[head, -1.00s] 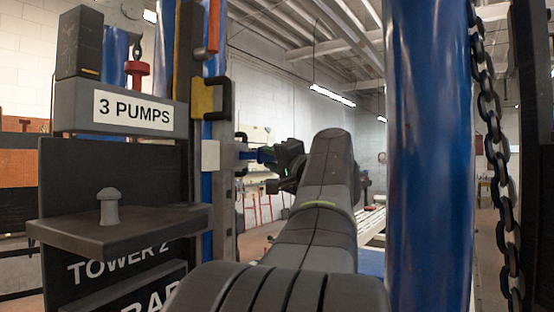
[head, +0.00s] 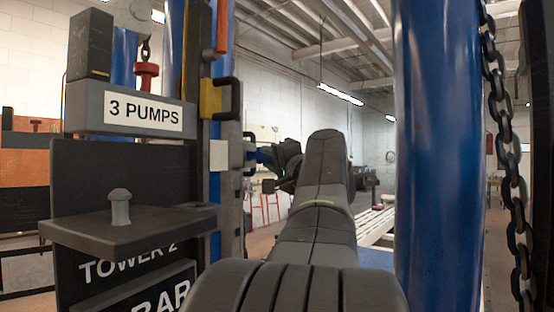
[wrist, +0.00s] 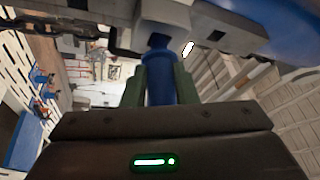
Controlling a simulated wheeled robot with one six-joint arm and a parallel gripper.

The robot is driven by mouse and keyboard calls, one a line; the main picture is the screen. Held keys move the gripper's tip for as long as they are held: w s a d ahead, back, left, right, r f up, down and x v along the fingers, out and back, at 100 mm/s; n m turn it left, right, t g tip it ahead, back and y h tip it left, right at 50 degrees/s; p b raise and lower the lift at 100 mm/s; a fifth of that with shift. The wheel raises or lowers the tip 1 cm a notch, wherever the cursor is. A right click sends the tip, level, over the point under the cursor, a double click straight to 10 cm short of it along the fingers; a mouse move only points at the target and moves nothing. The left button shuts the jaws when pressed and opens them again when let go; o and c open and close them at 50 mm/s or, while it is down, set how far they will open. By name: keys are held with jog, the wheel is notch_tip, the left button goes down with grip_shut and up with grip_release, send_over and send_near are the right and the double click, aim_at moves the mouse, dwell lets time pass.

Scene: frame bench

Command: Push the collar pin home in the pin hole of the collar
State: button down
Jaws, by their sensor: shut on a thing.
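My gripper (wrist: 161,92) is shut on the blue collar pin (wrist: 160,70), with one finger on each side of it. In the head view my gripper (head: 279,158) is small and partly hidden by my arm. A short blue piece of the pin (head: 262,155) shows between it and the collar. The collar (head: 219,154) is a pale block on the upright post. It also shows at the top of the wrist view (wrist: 165,33). The pin's front end meets the dark opening in the collar's face. How deep it sits I cannot tell.
A thick blue column (head: 436,150) and a hanging chain (head: 503,130) stand right of my arm. Left are a shelf (head: 130,230) with a grey knob (head: 120,207), a "3 PUMPS" sign (head: 143,110) and a yellow bracket (head: 211,97) above the collar.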

jog(key=shift+w+a, duration=0.2)
jog(key=shift+a, duration=0.35)
jog(key=shift+w+a, duration=0.2)
jog(key=shift+a, duration=0.35)
jog(key=c, duration=1.1)
grip_release()
jog(key=shift+o, duration=0.2)
jog(key=b+v, duration=0.5)
jog(key=v, duration=0.8)
jog(key=shift+s+d, duration=0.25)
jog(key=shift+s, duration=0.05)
jog(key=shift+w, duration=0.1)
jog(key=p+x, duration=0.5)
jog(key=x, duration=0.8)
jog(key=shift+w+a+r, duration=0.1)
jog(key=shift+w+a, duration=0.15)
jog(key=shift+a, duration=0.05)
jog(key=shift+s+d, duration=0.15)
jog(key=shift+d, duration=0.1)
